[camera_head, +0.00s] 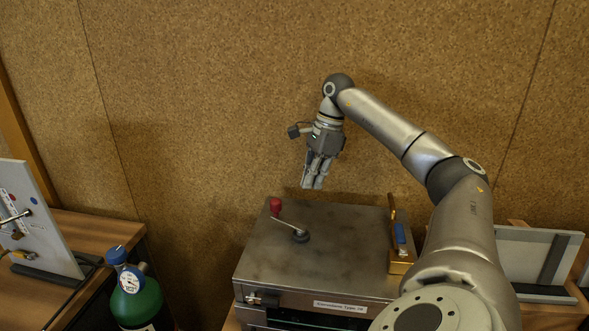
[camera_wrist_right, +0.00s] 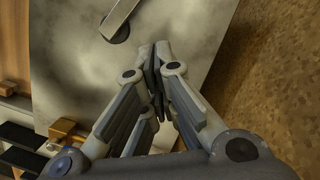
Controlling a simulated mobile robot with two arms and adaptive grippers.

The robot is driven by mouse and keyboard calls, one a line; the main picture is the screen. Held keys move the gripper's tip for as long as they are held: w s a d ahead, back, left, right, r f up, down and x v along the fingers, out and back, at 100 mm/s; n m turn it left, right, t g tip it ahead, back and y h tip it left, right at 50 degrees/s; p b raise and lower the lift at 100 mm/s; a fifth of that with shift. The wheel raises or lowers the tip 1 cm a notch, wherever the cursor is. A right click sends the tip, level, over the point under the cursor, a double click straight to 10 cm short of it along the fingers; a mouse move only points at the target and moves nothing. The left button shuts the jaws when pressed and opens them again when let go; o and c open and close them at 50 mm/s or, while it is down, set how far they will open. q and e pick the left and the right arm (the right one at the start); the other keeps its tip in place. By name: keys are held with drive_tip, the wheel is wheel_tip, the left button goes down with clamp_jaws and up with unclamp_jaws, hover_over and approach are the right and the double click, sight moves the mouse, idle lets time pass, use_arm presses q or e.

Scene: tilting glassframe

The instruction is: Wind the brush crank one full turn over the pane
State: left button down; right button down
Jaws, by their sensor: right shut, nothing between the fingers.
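The crank (camera_head: 288,225) has a red knob (camera_head: 276,206), a thin metal arm and a dark hub. It sits on the flat grey top of a metal box (camera_head: 345,240), its knob toward the back left. In the right wrist view part of the crank (camera_wrist_right: 119,18) shows at the top edge, and its knob is out of the picture. My right gripper (camera_head: 313,186) points down, above and behind the box top, to the right of the knob and apart from it. Its fingers (camera_wrist_right: 157,66) are shut and empty. I cannot make out a brush or a pane on the box.
A brass bracket with a blue part (camera_head: 401,240) stands at the box's right side. A green gas bottle (camera_head: 137,303) with a gauge stands left of the box. A tilted white panel (camera_head: 38,215) is at far left, a grey framed panel (camera_head: 530,255) at right. A cork wall (camera_head: 215,110) rises behind.

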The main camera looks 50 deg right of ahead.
drive_tip(key=x, duration=0.3)
drive_tip(key=shift+f, duration=0.35)
drive_tip(key=shift+w+a+r+p, duration=0.1)
drive_tip(key=shift+w+a+p, duration=0.25)
drive_tip(key=shift+a+p, duration=0.15)
drive_tip(key=shift+w+a+r+p, duration=0.1)
drive_tip(key=shift+w+a+p, duration=0.3)
drive_tip(key=shift+a, duration=0.25)
drive_tip(key=shift+w+a+f, duration=0.1)
drive_tip(key=shift+w+a, duration=0.35)
drive_tip(key=shift+a, duration=0.2)
drive_tip(key=shift+d, duration=0.1)
